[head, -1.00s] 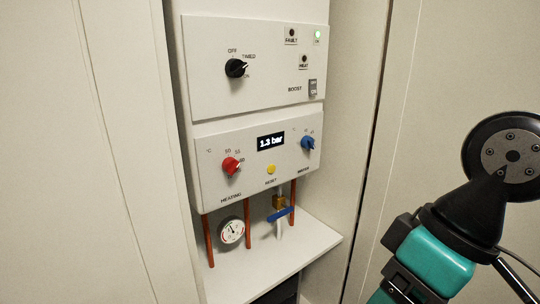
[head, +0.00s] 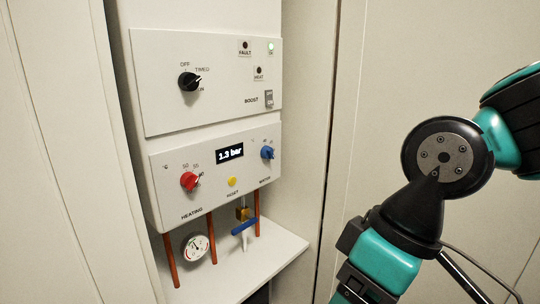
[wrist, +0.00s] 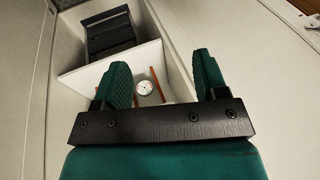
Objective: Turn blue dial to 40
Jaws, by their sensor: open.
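The blue dial (head: 267,152) is on the right side of the lower white panel (head: 215,207), above the WATER label. The marks around it are too small to read. Its pale pointer line faces right, but I cannot tell the exact setting. My gripper (wrist: 161,78) shows in the wrist view with its two green fingers apart and nothing between them. It is away from the panel, and the blue dial cannot be made out in the wrist view. The head view shows my arm at the right but not the fingers.
A red dial (head: 189,181), yellow button (head: 232,182) and display (head: 230,152) reading 1.3 bar share the lower panel. A black dial (head: 189,81) and boost switch (head: 268,98) are above. Copper pipes, a gauge (head: 196,247) and blue valve lever (head: 244,227) hang below, over a white shelf (head: 285,250).

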